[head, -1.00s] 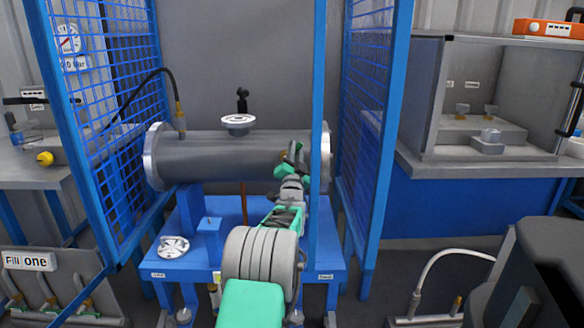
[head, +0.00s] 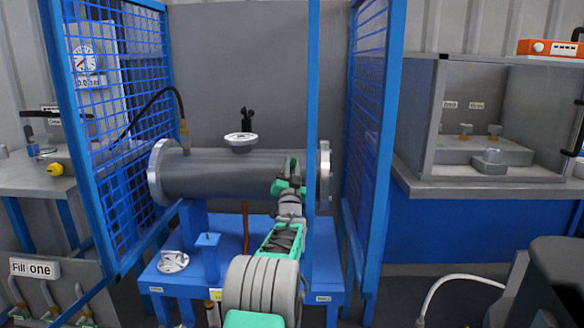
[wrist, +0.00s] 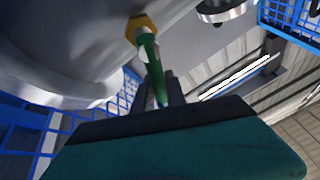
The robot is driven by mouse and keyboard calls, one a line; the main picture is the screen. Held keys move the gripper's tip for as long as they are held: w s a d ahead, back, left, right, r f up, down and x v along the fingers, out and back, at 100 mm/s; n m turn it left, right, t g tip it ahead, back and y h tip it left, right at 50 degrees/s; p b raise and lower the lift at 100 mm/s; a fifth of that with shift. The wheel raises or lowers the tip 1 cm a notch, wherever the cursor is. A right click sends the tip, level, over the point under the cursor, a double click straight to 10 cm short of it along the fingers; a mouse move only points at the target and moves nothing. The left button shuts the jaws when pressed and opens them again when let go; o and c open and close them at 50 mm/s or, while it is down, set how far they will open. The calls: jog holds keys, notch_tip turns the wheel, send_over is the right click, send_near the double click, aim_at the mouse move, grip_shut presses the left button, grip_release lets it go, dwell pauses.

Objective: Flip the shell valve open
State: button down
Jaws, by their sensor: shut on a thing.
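The shell (head: 225,176) is a grey horizontal cylinder with a flange at each end, on a blue stand. In the wrist view, the shell valve shows as a brass hex fitting (wrist: 141,27) with a green handle (wrist: 149,55), close to the grey shell body. My gripper (wrist: 164,92) is shut on the green handle's lower part; the fingers partly hide it. In the head view, my gripper (head: 291,170) is at the shell's right end, just left of the right flange (head: 324,174), and my arm hides the valve there.
Blue mesh panels flank the stand at left (head: 115,130) and right (head: 368,130). A blue post (head: 313,90) stands close beside my arm. A white-topped fitting (head: 241,139) sits on the shell, and a black hose (head: 150,103) joins at its left. A loose flange plate (head: 172,262) lies on the stand.

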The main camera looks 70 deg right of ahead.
jog(key=shift+s+r, duration=0.25)
jog(key=shift+r, duration=0.25)
jog(key=c, duration=1.6)
grip_release()
jog(key=shift+s+a, duration=0.1)
jog(key=shift+a, duration=0.05)
jog(key=shift+o, duration=1.2)
jog(key=shift+w+f, duration=0.3)
jog(key=shift+f, duration=0.15)
